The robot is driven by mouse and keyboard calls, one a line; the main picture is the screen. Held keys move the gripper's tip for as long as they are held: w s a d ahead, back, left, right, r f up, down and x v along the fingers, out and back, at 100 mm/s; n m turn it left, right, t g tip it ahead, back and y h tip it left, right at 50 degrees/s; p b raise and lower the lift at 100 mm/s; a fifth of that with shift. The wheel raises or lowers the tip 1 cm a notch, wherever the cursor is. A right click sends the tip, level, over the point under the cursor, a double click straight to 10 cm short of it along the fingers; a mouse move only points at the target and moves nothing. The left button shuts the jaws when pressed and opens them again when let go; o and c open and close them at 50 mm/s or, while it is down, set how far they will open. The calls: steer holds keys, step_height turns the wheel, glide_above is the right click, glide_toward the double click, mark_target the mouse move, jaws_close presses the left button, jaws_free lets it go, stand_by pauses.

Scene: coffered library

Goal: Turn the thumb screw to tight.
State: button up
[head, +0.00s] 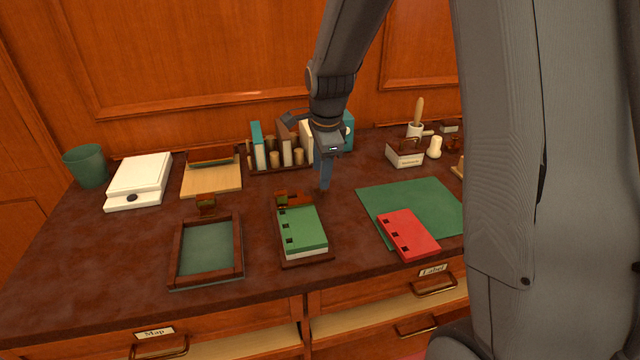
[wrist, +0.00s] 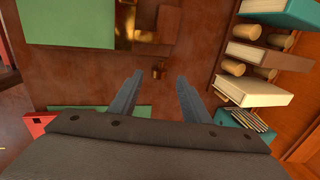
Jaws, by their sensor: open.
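A green book (head: 303,230) lies on a small wooden board (head: 308,261), with a wood and brass fitting (head: 283,203) at its back edge. In the wrist view the green book (wrist: 70,22) is at upper left, with brass parts (wrist: 145,36) beside it. My gripper (head: 324,184) is open and points down just behind and right of the fitting. In the wrist view its two fingers (wrist: 160,80) are apart with nothing held.
A green-lined wooden tray (head: 207,250) stands left of the board. A red book (head: 408,236) lies on a green mat (head: 375,196) to the right. A rack of upright books and rolls (head: 278,150) stands close behind my gripper. The dark desktop's front strip is clear.

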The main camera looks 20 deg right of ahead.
steer(key=shift+p+x, duration=0.4)
steer(key=shift+x, duration=2.4)
steer(key=shift+r, duration=0.1)
steer(key=c, duration=1)
